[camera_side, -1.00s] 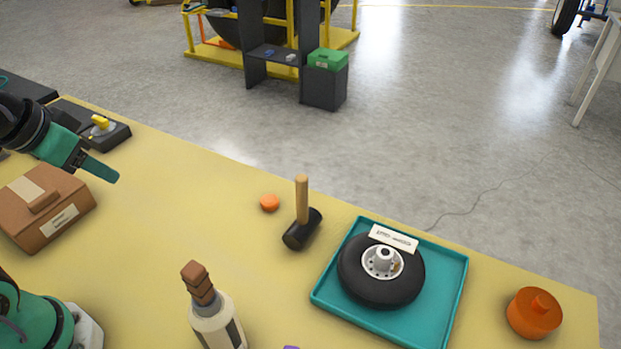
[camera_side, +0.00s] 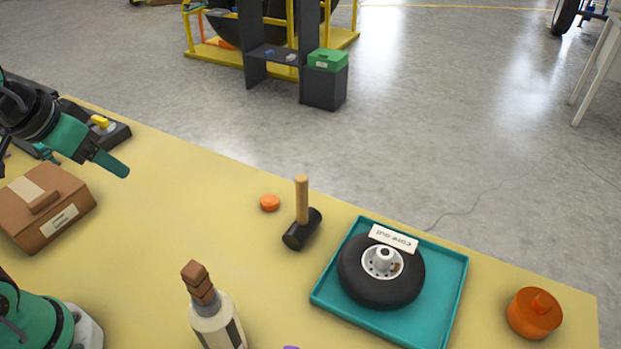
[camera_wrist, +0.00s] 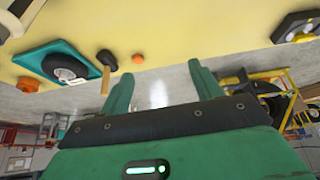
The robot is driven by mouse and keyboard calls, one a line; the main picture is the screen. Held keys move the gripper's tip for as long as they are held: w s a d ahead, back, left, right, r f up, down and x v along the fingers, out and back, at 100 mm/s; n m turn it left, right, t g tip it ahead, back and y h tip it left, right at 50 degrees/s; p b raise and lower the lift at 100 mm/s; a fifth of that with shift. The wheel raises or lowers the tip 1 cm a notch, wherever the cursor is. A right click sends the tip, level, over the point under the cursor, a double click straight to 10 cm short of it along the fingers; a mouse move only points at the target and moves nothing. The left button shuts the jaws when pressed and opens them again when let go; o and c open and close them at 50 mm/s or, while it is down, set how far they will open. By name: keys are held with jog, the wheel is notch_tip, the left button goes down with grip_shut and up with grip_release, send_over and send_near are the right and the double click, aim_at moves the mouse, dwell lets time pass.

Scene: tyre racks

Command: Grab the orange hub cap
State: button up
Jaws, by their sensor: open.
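My gripper (camera_side: 90,165) is above the table's left part, over the region beside the cardboard box, well left of the small disc. Its teal fingers (camera_wrist: 160,68) stand apart with nothing between them.
A black-headed mallet (camera_side: 301,229) stands handle-up right beside the small disc. A teal tray (camera_side: 460,275) holds a black tyre (camera_side: 350,280). A bottle (camera_side: 215,322) stands in front. A cardboard box (camera_side: 45,205) is at left. The table between box and disc is clear.

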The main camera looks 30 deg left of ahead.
jog(key=w+d+g, duration=0.2)
jog(key=w, duration=0.6)
jog(key=n+g, duration=0.2)
jog(key=g, duration=0.1)
send_near(270, 200)
jog(key=shift+a+f, duration=0.1)
jog(key=shift+f, duration=0.1)
jog(key=shift+w+f, duration=0.1)
jog(key=shift+f, duration=0.25)
jog(key=shift+f, duration=0.1)
jog(key=shift+f, duration=1.2)
jog(key=shift+f, duration=0.1)
